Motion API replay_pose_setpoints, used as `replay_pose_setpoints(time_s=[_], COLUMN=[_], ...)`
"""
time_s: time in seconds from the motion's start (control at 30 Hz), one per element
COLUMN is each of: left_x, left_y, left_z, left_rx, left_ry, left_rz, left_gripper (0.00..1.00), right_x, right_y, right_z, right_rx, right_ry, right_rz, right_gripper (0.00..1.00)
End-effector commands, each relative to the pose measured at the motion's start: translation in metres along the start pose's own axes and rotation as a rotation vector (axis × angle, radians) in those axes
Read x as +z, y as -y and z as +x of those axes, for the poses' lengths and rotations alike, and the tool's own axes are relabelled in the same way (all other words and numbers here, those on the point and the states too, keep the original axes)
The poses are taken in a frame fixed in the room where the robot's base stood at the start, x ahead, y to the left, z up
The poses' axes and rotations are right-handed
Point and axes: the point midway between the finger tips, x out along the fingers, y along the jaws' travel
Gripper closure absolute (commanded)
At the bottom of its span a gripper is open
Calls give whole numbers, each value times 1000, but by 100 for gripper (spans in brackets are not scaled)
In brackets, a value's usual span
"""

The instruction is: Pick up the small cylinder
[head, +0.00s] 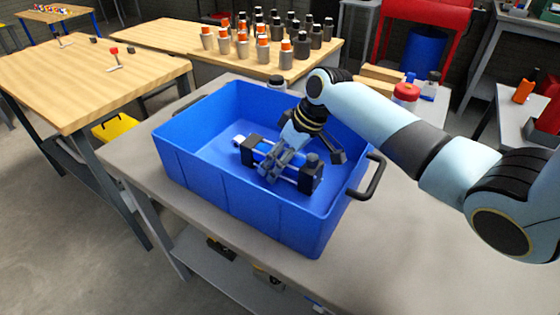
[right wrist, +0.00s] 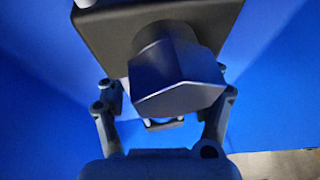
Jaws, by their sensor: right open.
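The small cylinder (head: 262,152) lies in the blue bin (head: 190,165), with dark square end blocks and rods between them. My right gripper (head: 276,165) reaches down into the bin at the cylinder and hides part of it. In the right wrist view, the open fingers of the right gripper (right wrist: 165,105) stand on either side of a dark grey hexagonal end (right wrist: 178,80) in front of a black block (right wrist: 110,35). I cannot tell whether the fingers touch it. My left gripper is not in view.
The bin's walls and its black side handle (head: 375,178) stand close around my right arm. The bin rests on a grey table (head: 400,220), clear at the front right.

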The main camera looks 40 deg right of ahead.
Motion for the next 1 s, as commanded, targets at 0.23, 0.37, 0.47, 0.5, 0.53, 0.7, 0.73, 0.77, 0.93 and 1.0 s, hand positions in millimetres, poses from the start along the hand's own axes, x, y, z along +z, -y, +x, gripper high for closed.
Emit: replay_pose_setpoints(time_s=[0.23, 0.37, 0.47, 0.5, 0.53, 0.7, 0.73, 0.77, 0.93, 1.0], left_x=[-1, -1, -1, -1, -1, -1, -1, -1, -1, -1], left_y=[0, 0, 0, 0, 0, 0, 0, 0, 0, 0], left_z=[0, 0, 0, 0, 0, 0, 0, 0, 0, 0], left_rx=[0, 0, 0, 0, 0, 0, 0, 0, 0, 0], left_ry=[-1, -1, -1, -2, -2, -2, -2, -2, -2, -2], left_rz=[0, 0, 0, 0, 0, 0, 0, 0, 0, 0], left_gripper=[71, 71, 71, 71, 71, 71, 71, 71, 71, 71], right_x=[0, 0, 0, 0, 0, 0, 0, 0, -3, -3], right_y=[0, 0, 0, 0, 0, 0, 0, 0, 0, 0], right_z=[0, 0, 0, 0, 0, 0, 0, 0, -2, -2], right_rx=[0, 0, 0, 0, 0, 0, 0, 0, 2, 2], right_ry=[0, 1, 1, 1, 1, 1, 1, 1, -6, -6], right_rz=[0, 0, 0, 0, 0, 0, 0, 0, -2, -2], right_gripper=[42, 59, 72, 77, 81, 100, 100, 100, 100, 100])
